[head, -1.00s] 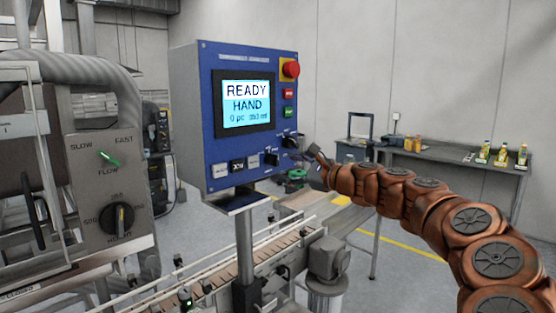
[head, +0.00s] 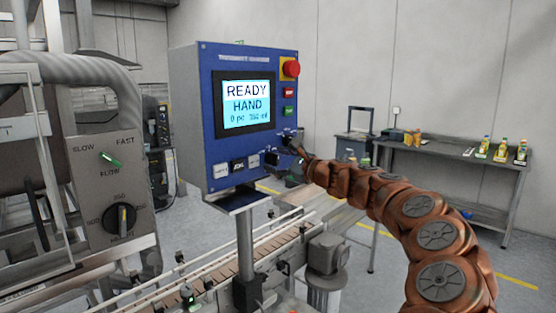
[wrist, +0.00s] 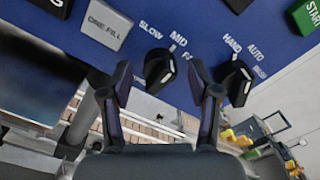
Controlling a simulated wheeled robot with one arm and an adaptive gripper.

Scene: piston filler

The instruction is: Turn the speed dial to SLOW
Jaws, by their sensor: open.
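The speed dial (wrist: 160,70) is a black knob on the blue control panel, with SLOW, MID and a partly covered "FA" label around it. A pale mark shows on its right side, on the "FA" side, but its exact setting is hard to read. My gripper (wrist: 160,78) is open, with one finger left of the dial and the other right of it; I cannot tell whether either touches. In the head view my gripper (head: 284,160) is at the panel's lower right and partly hides the dials there.
The HAND/AUTO mode dial (wrist: 235,80) sits close to my right finger. The ONE FILL button (wrist: 106,25) is on the left, and the START button (wrist: 305,18) at upper right. A red stop button (head: 291,69) tops the panel. A conveyor (head: 210,262) runs below.

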